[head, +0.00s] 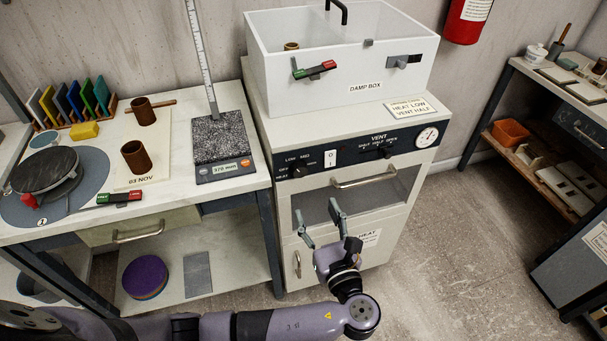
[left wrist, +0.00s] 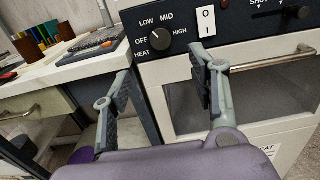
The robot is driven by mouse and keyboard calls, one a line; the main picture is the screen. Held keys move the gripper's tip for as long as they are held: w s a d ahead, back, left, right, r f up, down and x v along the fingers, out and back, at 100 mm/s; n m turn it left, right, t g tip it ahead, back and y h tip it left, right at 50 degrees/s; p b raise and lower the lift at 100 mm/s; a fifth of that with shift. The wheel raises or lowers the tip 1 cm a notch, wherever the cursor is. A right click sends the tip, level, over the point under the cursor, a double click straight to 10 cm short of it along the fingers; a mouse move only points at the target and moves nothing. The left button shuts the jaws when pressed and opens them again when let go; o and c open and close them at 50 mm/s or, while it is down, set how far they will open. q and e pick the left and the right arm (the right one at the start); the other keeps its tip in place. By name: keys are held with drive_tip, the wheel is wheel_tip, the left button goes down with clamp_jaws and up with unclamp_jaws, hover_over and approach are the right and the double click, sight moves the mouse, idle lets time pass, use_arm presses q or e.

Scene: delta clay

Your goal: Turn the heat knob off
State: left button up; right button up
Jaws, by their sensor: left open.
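The heat knob (head: 298,171) is a small dark round knob at the left end of the cabinet's black control panel. In the left wrist view the heat knob (left wrist: 159,39) sits among the labels OFF, LOW, MID and HIGH, with HEAT below left. My left gripper (head: 317,209) is open and empty, in front of the cabinet and below the panel. In the left wrist view the knob shows beyond the gap between the fingers (left wrist: 160,63), apart from both. My right gripper is not in view.
A white rocker switch (left wrist: 206,20) is just right of the knob. A metal door handle (head: 366,177) runs below the panel. The vent slider (head: 378,153) and a dial gauge (head: 427,137) are further right. A worktable (head: 243,193) stands close at left.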

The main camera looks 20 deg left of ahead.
sight(301, 174)
use_arm(q)
drive_tip(key=x, duration=1.2)
drive_tip(key=shift+w+p, duration=0.2)
drive_tip(key=shift+p, duration=0.15)
drive_tip(key=shift+f, duration=0.1)
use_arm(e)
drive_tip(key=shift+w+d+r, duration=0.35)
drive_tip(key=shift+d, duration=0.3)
use_arm(q)
drive_tip(key=shift+c, duration=0.6)
drive_tip(key=c, duration=1)
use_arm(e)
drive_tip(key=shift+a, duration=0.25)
